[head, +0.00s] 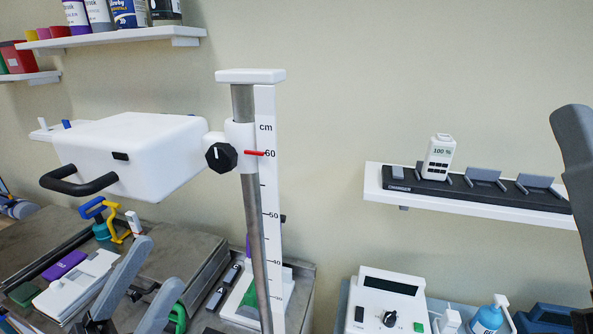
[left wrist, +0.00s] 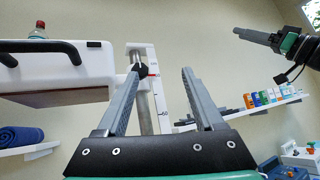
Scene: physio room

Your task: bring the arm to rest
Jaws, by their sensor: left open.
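My left gripper (head: 159,264) is at the lower left of the head view, with its two grey fingers apart and nothing between them. In the left wrist view, the open fingers (left wrist: 163,72) point up toward the column, with a clear gap between them. The white head unit (head: 135,150) with a black handle is clamped on the steel column (head: 243,190), above my left gripper. A grey and black arm end, which looks like my right gripper (left wrist: 258,36), is at the upper right of the left wrist view; its jaws cannot be made out.
A black knob (head: 221,156) and a red pointer near 60 are on the column's scale. A white wall shelf (head: 470,205) holds a charger and a meter (head: 439,157). The bench under the left gripper is crowded with a white device (head: 76,284) and tools. Bare wall lies between column and shelf.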

